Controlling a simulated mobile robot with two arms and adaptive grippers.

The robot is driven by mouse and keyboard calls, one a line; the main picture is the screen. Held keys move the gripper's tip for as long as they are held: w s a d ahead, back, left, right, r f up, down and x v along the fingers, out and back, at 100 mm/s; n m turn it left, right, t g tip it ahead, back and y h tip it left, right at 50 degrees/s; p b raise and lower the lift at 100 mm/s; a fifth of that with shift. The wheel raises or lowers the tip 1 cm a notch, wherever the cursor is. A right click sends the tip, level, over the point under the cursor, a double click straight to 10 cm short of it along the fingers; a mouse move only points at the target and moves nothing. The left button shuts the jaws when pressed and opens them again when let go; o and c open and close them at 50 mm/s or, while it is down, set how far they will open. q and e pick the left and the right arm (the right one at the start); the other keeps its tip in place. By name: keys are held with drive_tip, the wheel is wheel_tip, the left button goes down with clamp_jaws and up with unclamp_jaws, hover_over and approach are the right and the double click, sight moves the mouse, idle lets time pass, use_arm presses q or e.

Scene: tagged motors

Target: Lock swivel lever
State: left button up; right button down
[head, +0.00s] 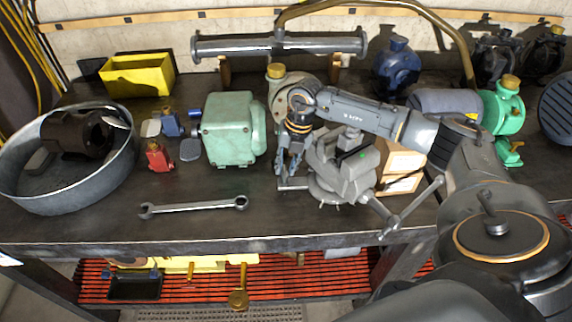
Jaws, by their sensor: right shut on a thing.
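A grey bench vise (345,165) stands on the dark workbench, right of the middle. A long bar handle (412,208) sticks out at its front right. My right arm reaches in from the right, across and behind the vise. My right gripper (284,168) points down at the left side of the vise base. It is shut on the small swivel lever (293,184), which is partly hidden by the fingers. I cannot tell the lever's exact angle. My left gripper is not in view.
A wrench (195,206) lies on clear bench at front left. A green motor housing (233,130) stands left of the gripper. A metal ring (62,198), a yellow bin (138,77), a cardboard box (400,167) and a green pump (503,112) also stand on the bench.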

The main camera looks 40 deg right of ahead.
idle(0.3)
drive_tip(key=c, duration=1.2)
unclamp_jaws()
drive_tip(key=shift+o, duration=0.2)
drive_tip(key=shift+r, duration=0.15)
wheel_tip(320, 180, up, 11)
drive_tip(key=s+d, duration=0.1)
drive_tip(key=d, duration=0.1)
drive_tip(key=shift+r, duration=0.2)
drive_tip(key=shift+s, duration=0.1)
